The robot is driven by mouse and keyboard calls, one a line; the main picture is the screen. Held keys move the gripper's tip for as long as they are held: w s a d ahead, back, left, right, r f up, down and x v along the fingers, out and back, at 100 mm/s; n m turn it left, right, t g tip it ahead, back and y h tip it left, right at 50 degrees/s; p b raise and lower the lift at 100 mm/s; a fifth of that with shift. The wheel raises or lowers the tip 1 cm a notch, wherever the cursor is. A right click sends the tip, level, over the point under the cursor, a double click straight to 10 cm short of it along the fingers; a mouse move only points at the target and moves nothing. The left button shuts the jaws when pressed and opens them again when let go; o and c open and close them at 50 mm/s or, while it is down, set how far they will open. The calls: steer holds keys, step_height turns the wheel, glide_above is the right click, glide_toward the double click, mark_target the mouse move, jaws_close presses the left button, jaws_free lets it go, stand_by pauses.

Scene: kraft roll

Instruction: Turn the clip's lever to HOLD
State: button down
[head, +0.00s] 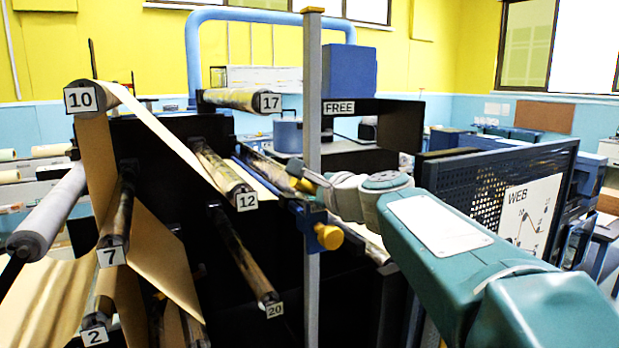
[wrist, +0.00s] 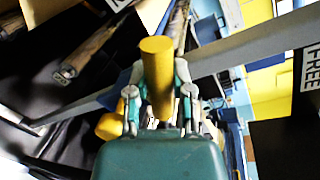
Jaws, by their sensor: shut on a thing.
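The clip (head: 312,215) is a dark blue block on the upright grey post. A yellow knob (head: 328,237) sticks out of it at the lower right. The lever's yellow grip (head: 302,185) shows just left of my gripper (head: 318,182). In the wrist view the lever (wrist: 157,75) is a thick yellow cylinder standing between the two fingers of my gripper (wrist: 158,100), which is shut on it. The yellow knob (wrist: 109,126) shows left of the fingers there. A FREE sign (head: 339,107) is beside the post, higher up. I see no HOLD sign. The clip's body is mostly hidden in the wrist view.
The grey post (head: 313,100) rises through the middle. Rollers stand left of it, among them roller 12 (head: 220,170) and roller 20 (head: 245,255). Brown paper (head: 165,255) runs around the left ones. A perforated dark panel (head: 480,190) with a WEB chart (head: 525,218) stands at right.

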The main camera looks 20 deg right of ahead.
steer(key=shift+s+a+f+n+h, duration=0.15)
steer(key=shift+a+f+n, duration=0.1)
steer(key=shift+f+n, duration=0.25)
steer(key=shift+w+a+f+n+h, duration=0.1)
steer(key=shift+a+f+n+h, duration=0.1)
steer(key=shift+f+n, duration=0.3)
steer(key=shift+f, duration=0.15)
steer(key=shift+c, duration=2.4)
jaws_free()
steer(key=shift+s, duration=0.1)
steer(key=shift+r, duration=0.2)
steer(key=v, duration=1.2)
